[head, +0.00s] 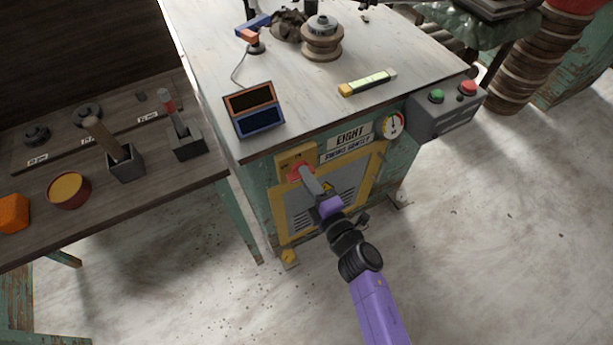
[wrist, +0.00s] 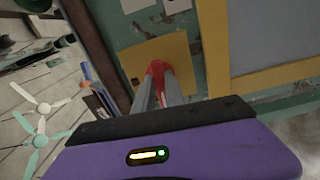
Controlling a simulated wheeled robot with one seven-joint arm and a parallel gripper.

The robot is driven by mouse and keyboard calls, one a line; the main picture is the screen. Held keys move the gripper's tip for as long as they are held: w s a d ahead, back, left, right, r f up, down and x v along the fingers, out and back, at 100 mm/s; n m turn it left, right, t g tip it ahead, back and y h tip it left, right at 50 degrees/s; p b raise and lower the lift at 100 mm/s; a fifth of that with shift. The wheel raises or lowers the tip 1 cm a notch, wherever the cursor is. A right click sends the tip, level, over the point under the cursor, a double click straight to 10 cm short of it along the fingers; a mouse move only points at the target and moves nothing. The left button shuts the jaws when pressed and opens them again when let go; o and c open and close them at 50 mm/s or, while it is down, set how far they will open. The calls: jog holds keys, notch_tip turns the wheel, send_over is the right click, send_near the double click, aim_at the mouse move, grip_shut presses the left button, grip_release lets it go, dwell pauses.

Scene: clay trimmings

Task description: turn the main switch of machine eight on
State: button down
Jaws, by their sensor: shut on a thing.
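The machine labelled EIGHT (head: 350,137) is a green-painted cabinet with a light top. Its main switch (head: 296,171) is a red knob on a yellow plate (head: 284,160) at the upper left of the front panel. My gripper (head: 304,174) reaches the switch from the front, its fingers shut on the red knob. In the wrist view the red switch (wrist: 157,68) sits between my two grey fingers (wrist: 158,84), in front of the yellow plate (wrist: 180,52). The fingers hide much of the knob, and I cannot read its position.
A control box (head: 447,110) with green and red buttons sticks out at the cabinet's right, beside a round gauge (head: 393,125). A dark wooden bench (head: 75,215) with tools stands close on the left. The floor (head: 500,250) at front right is clear.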

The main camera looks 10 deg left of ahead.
jog(key=shift+m+p, duration=3.35)
jog(key=shift+m, duration=5.25)
jog(key=shift+f, duration=0.1)
jog(key=c, duration=1.4)
grip_release()
jog(key=shift+s+d, duration=0.1)
